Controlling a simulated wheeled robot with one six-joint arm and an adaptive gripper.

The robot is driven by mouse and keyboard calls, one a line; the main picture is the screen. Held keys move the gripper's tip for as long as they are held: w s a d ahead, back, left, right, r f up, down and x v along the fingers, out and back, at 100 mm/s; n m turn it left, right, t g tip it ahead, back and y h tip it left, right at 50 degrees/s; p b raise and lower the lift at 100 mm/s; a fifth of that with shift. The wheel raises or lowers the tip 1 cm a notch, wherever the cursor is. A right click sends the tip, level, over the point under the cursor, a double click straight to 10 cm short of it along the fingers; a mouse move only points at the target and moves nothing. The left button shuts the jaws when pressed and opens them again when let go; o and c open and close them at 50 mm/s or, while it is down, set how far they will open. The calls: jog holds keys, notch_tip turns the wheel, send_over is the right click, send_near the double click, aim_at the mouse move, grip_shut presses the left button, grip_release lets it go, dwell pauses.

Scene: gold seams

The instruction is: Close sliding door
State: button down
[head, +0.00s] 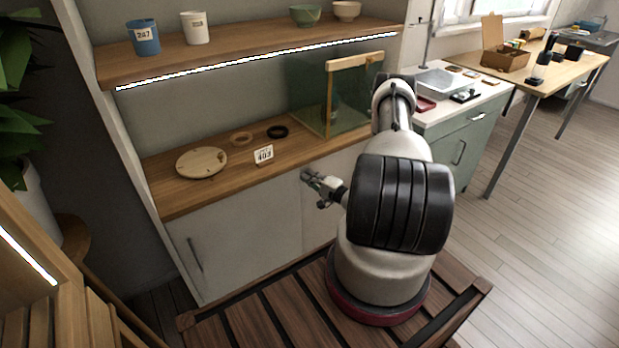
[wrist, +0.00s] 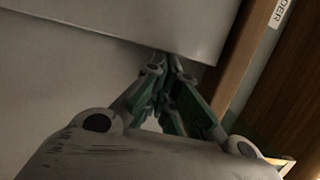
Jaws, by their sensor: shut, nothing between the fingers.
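The cabinet under the wooden counter has pale sliding panels. The left door panel (head: 235,245) carries a dark vertical handle (head: 195,254) near its left side. Another pale panel (head: 318,225) lies to its right, partly hidden by my arm. My gripper (head: 307,175) is at the upper part of the seam between these panels, just below the counter edge. In the wrist view my gripper (wrist: 172,62) has its fingers together and empty, with the tips close to the lower edge of a pale panel (wrist: 130,20). I cannot tell whether they touch it.
The wooden counter (head: 180,200) holds a round board (head: 202,162), a number card (head: 264,155), two rings and a wood-framed green glass pane (head: 350,95). A shelf above (head: 250,50) bears cups and bowls. A plant stands at left. Open floor (head: 530,240) lies at right.

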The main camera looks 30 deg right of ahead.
jog(key=s+d, duration=0.7)
jog(key=s, duration=0.3)
jog(key=s+a+r+m+g+y, duration=0.3)
jog(key=s+a+g+y, duration=0.4)
jog(key=s+a, duration=0.35)
jog(key=s+r+n+g+h, duration=0.3)
jog(key=r+n+g, duration=0.1)
jog(key=r, duration=0.6)
jog(key=s+a+r+n+g+h, duration=0.1)
jog(key=s+r+n+g+h, duration=0.25)
jog(key=r, duration=0.55)
jog(key=s+r+n+g+h, duration=0.25)
jog(key=s+r+g, duration=0.2)
jog(key=r, duration=0.55)
jog(key=a+r+n+t+h, duration=0.1)
jog(key=a+r+n+t, duration=0.2)
jog(key=r, duration=0.4)
jog(key=a+r+n+t+h, duration=0.2)
jog(key=a+r+n+t, duration=0.1)
jog(key=r, duration=0.4)
jog(key=shift+s+a+r+n, duration=0.3)
jog(key=shift+a+n, duration=0.35)
jog(key=shift+n, duration=0.15)
